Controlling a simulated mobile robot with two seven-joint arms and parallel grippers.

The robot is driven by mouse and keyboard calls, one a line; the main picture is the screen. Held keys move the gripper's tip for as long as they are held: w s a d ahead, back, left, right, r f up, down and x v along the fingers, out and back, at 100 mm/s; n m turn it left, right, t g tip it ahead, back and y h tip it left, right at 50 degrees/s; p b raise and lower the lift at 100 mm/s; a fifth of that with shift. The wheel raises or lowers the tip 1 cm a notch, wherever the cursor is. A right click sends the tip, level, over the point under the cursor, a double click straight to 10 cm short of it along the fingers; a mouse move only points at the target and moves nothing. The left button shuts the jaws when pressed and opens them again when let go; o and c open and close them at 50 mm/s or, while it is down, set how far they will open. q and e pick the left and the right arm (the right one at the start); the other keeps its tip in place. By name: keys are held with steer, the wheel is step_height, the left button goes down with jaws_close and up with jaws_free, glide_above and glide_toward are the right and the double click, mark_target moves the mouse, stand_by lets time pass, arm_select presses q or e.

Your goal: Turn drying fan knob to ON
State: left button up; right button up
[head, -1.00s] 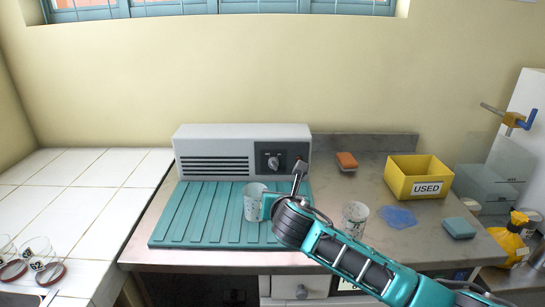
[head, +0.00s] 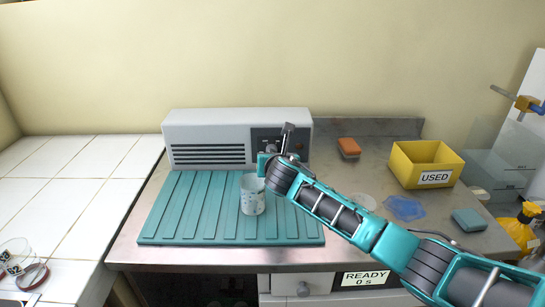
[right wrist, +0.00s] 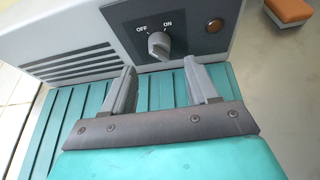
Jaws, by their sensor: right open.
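The drying fan (head: 210,125) is a grey box with a louvred vent at the back of the counter. Its dark control panel (head: 262,134) is partly covered by my right gripper in the head view. In the right wrist view the grey knob (right wrist: 158,45) sits below the OFF and ON labels; its exact pointing is hard to tell. My right gripper (right wrist: 160,68) is open and empty, its fingertips just short of the knob and on either side of it. In the head view it also shows in front of the panel (head: 276,150). My left gripper is out of view.
A speckled beaker (head: 252,196) stands on the teal ribbed mat (head: 185,215) below my right wrist. An orange button (right wrist: 215,25) is right of the knob. A sponge (head: 348,147), yellow USED bin (head: 425,165) and blue cloth (head: 403,207) lie to the right.

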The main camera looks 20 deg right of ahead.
steer(key=b+x, duration=0.1)
steer(key=x, duration=0.2)
steer(key=shift+w+f, duration=0.15)
steer(key=shift+w, duration=0.05)
steer(key=shift+x, duration=1.05)
steer(key=c, duration=1)
